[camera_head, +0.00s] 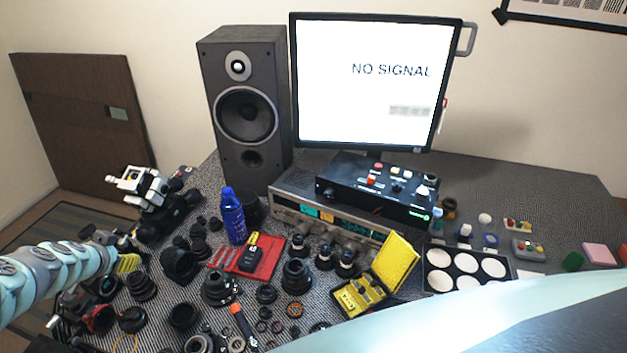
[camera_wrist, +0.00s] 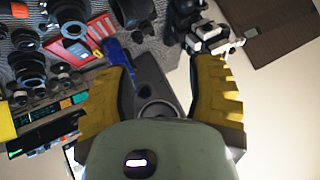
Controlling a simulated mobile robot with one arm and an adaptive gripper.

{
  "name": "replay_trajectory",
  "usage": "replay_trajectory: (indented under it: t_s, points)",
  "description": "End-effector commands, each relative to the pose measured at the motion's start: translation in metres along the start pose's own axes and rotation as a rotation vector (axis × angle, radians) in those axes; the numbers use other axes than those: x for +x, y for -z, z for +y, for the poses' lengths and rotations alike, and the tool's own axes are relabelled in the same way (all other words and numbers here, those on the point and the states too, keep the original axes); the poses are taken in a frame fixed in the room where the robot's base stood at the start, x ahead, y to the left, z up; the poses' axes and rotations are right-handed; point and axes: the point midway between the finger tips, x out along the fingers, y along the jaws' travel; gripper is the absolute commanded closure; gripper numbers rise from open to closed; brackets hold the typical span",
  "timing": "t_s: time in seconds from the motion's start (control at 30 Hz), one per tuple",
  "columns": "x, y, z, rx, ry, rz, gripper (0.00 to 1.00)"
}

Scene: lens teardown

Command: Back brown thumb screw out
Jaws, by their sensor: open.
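I cannot pick out a brown thumb screw for certain in either view. My gripper (camera_wrist: 160,85) has two yellow ribbed fingers spread wide apart, with nothing held between them. In the head view my gripper (camera_head: 126,262) is at the left end of the table, partly hidden by my arm. A white and black device (camera_head: 143,188) stands beyond it at the table's left side. That device also shows close by the right-hand finger in the wrist view (camera_wrist: 213,38). Many dark lens parts, such as a black lens barrel (camera_head: 180,264), lie on the table.
A black speaker (camera_head: 245,160) and a monitor (camera_head: 375,80) stand at the back. A blue bottle (camera_head: 232,216), a red mat (camera_head: 266,263) and an open yellow case (camera_head: 362,294) sit mid-table. Lens parts crowd the left; little bare surface shows there.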

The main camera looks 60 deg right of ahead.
Motion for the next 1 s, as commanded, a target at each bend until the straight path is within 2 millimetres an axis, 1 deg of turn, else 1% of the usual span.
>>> replay_trajectory:
  t_s: [0.1, 0.13, 0.17, 0.3, 0.37, 0.47, 0.57, 0.6, 0.73, 0.8, 0.87, 0.9, 1.0]
  points:
    - [0.000, 0.001, 0.001, 0.003, -0.002, 0.001, 0.46]
    - [0.000, 0.001, 0.001, 0.003, -0.002, 0.001, 0.43]
    - [0.000, 0.001, 0.001, 0.003, -0.002, 0.001, 0.46]
    - [0.001, -0.001, 0.001, -0.005, -0.004, -0.001, 0.46]
    - [0.003, -0.006, 0.002, -0.041, -0.012, -0.007, 0.46]
    - [0.010, -0.025, 0.005, -0.203, -0.047, -0.033, 0.46]
    - [0.018, -0.058, 0.013, -0.493, -0.107, -0.085, 0.46]
    - [0.021, -0.072, 0.018, -0.631, -0.139, -0.112, 0.46]
    - [0.022, -0.113, 0.035, -1.086, -0.227, -0.209, 0.46]
    - [0.020, -0.132, 0.044, -1.317, -0.272, -0.270, 0.46]
    - [0.016, -0.147, 0.052, -1.506, -0.304, -0.328, 0.46]
    - [0.013, -0.156, 0.056, -1.627, -0.323, -0.368, 0.46]
    - [0.002, -0.177, 0.070, -1.912, -0.365, -0.488, 0.46]
